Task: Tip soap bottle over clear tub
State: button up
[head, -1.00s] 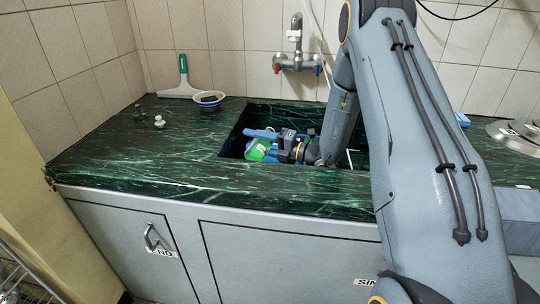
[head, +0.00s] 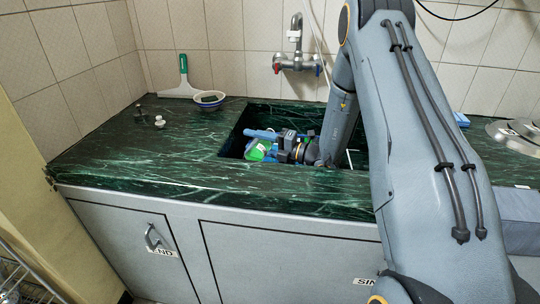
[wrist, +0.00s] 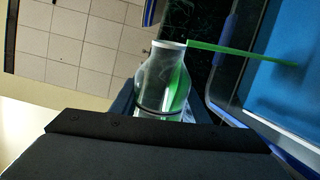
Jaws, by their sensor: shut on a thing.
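My gripper (head: 264,144) is shut on the soap bottle (head: 258,150) inside the sink opening. In the wrist view, the soap bottle (wrist: 163,82) is clear, with a round shoulder, a pale neck ring and green liquid inside. The dark gripper body (wrist: 160,140) hides the bottle's lower part. The tub cannot be clearly made out in the head view.
The green marble counter (head: 130,165) surrounds the sink. A bowl (head: 209,99), a squeegee (head: 184,80) and small knobs (head: 160,121) stand at the left. The tap (head: 296,62) is on the wall behind the sink. A metal lid (head: 515,133) lies at the right.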

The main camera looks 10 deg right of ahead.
dwell(0.9)
jog(key=n+b, duration=0.2)
jog(key=n, duration=0.1)
jog(key=shift+w+d+f+n, duration=0.1)
jog(key=shift+w+f+n, duration=0.1)
jog(key=shift+f+n, duration=0.15)
notch_tip(320, 180, up, 7)
jog(key=s+a+n+p, duration=0.1)
jog(key=n, duration=1.2)
jog(key=shift+s+a+p, duration=0.2)
jog(key=shift+s+p, duration=0.15)
jog(key=shift+s, duration=0.05)
